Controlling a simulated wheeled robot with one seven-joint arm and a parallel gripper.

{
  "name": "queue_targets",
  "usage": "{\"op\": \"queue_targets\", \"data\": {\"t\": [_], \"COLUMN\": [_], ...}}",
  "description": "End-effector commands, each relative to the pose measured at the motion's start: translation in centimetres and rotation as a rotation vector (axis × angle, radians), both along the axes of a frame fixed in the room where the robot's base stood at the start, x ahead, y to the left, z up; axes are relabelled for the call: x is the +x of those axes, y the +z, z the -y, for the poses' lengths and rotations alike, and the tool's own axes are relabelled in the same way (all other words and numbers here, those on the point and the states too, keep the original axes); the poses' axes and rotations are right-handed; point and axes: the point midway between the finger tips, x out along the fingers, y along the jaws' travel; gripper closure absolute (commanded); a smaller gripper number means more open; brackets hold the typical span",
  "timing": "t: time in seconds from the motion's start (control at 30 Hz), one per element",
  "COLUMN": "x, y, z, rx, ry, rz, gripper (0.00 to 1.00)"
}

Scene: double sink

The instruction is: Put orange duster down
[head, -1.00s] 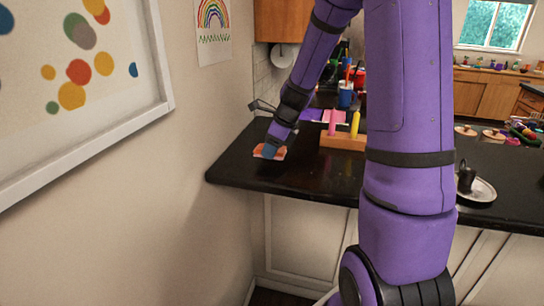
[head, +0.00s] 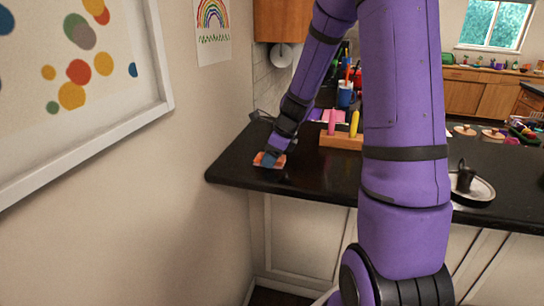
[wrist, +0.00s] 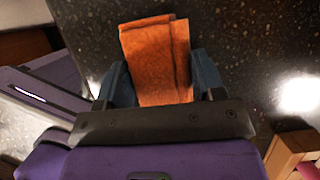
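The orange duster (wrist: 158,60) is a folded orange cloth between the two blue fingers of my gripper (wrist: 165,85) in the wrist view. A finger lies against each side of it, and the gripper looks shut on it. In the head view the duster (head: 261,160) shows at the left end of the black countertop (head: 310,178), under my gripper (head: 271,157). It is at or just above the surface; I cannot tell if it touches. My gripper hides part of it.
A wooden block with pink and yellow items (head: 342,140) stands right of the gripper. A blue cup (head: 345,93) is behind it. A white plate with a dark object (head: 474,188) lies further right. The wall is close on the left. Counter in front of the block is clear.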

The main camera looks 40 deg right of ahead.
Motion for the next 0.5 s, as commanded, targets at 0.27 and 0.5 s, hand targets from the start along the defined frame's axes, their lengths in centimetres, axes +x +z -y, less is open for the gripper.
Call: {"op": "queue_targets", "data": {"t": [0.27,0.5], "x": [-0.8,-0.8], "y": [-1.1,0.2], "z": [-0.5,-0.6], "rx": [0.013,0.013], "ry": [0.005,0.009], "rz": [-0.028,-0.027], "gripper": [0.22,0.22]}}
